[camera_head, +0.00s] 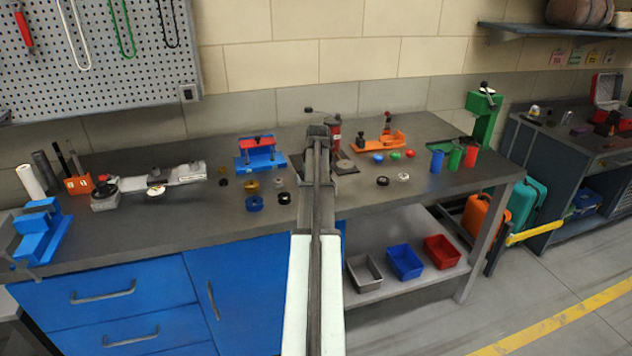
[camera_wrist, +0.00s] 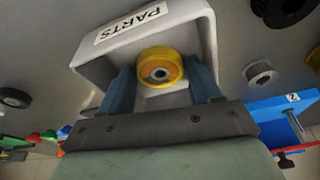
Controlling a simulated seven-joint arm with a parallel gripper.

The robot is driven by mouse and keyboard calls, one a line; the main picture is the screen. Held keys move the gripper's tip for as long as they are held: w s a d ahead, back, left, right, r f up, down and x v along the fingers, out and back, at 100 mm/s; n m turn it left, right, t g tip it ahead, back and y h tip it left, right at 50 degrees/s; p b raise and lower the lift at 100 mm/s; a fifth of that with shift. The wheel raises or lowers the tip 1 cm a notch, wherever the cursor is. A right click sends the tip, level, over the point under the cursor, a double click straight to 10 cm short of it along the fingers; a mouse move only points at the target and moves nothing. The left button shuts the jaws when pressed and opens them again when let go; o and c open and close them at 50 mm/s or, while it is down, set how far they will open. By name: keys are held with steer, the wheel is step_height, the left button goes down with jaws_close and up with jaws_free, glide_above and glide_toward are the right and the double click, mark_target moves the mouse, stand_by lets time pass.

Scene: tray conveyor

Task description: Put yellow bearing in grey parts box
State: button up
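The yellow bearing (camera_wrist: 160,68) is a short ring with a dark centre, seen between my fingertips in the wrist view. My gripper (camera_wrist: 161,78) appears closed on it, with a blue-grey finger against each side. The grey parts box (camera_wrist: 192,14), labelled "PARTS", lies behind the bearing in that view. The bearing and fingertips are within the outline of its opening. I cannot tell whether the bearing is above the box floor or touching it. In the head view my arm hides the gripper, the bearing and the box.
A blue fixture (camera_head: 262,155) and several loose rings, including a blue ring (camera_head: 254,203), are left of my arm on the bench. An orange fixture (camera_head: 378,141) and blue, green and red cylinders (camera_head: 455,158) are right. Three bins, one grey (camera_head: 364,272), sit on the lower shelf.

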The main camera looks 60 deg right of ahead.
steer(key=shift+r, duration=0.15)
steer(key=v, duration=1.2)
steer(key=shift+a, duration=0.1)
